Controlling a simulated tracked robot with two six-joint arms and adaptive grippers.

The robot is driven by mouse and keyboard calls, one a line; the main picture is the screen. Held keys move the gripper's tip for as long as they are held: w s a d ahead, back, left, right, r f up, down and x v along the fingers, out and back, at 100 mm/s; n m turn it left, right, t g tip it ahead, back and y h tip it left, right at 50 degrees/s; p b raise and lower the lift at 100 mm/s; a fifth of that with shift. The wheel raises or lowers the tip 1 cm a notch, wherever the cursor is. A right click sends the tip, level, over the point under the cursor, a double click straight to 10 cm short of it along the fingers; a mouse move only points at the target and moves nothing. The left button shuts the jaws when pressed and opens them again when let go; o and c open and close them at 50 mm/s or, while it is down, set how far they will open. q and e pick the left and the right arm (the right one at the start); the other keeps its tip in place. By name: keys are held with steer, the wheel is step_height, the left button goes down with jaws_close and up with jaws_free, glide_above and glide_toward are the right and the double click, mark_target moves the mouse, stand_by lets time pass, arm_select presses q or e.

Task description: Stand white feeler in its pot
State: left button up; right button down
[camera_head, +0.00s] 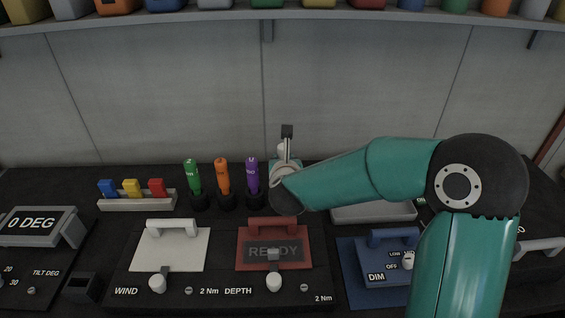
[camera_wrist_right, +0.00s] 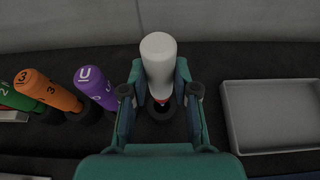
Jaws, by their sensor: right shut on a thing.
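My right gripper (camera_head: 286,160) reaches to the back of the console at the right end of the row of feelers. In the right wrist view it (camera_wrist_right: 158,98) is shut on the white feeler (camera_wrist_right: 158,58), which looks roughly upright between the fingers. A small pale part of the white feeler (camera_head: 282,149) shows in the head view. A dark round pot (camera_wrist_right: 160,109) shows under the feeler between the fingers. I cannot tell whether the feeler's lower end is inside the pot or just above it. My left gripper is not in view.
Green (camera_head: 192,176), orange (camera_head: 222,176) and purple (camera_head: 252,174) feelers stand in dark pots to the left. A grey tray (camera_wrist_right: 272,112) lies to the right. A wall stands behind. Handled panels, white (camera_head: 165,250) and red (camera_head: 258,263), lie in front.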

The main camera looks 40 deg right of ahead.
steer(key=shift+f, duration=0.15)
stand_by(0.6)
steer(key=shift+f+b, duration=2.4)
steer(key=shift+b, duration=0.65)
steer(key=c, duration=0.8)
jaws_free()
steer(key=shift+s+a, duration=0.1)
steer(key=v, duration=1.1)
steer(key=shift+s+a, duration=0.2)
steer(key=shift+s, duration=0.1)
steer(key=shift+r, duration=0.1)
